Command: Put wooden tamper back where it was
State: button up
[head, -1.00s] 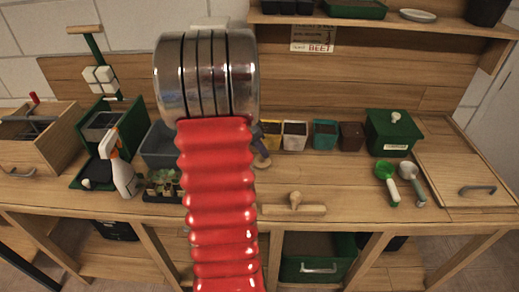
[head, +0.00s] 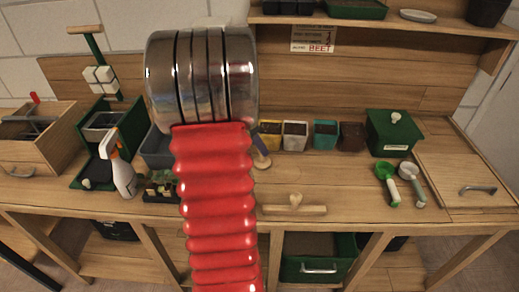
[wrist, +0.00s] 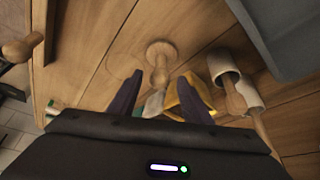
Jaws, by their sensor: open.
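The wooden tamper (wrist: 161,50), with a round foot and a thin handle, shows ahead of my gripper (wrist: 160,84) in the wrist view. Its foot is on the wooden bench and its handle points toward me, between the two dark fingers. The fingers are apart, with space on both sides of the handle. In the head view, part of the tamper (head: 262,163) shows at the right edge of my red arm, below a dark finger. My arm hides most of the gripper there.
A wooden block with a knob (head: 295,209) lies at the bench's front edge. Several small pots, including a yellow one (head: 270,141) and a white one (head: 295,141), stand behind. A white cup with a wooden-handled tool (wrist: 222,66) is close right of the fingers.

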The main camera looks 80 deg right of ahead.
jog(key=v, duration=0.9)
jog(key=shift+w+r, duration=0.1)
jog(key=shift+r, duration=0.05)
jog(key=shift+a, duration=0.1)
dwell(0.3)
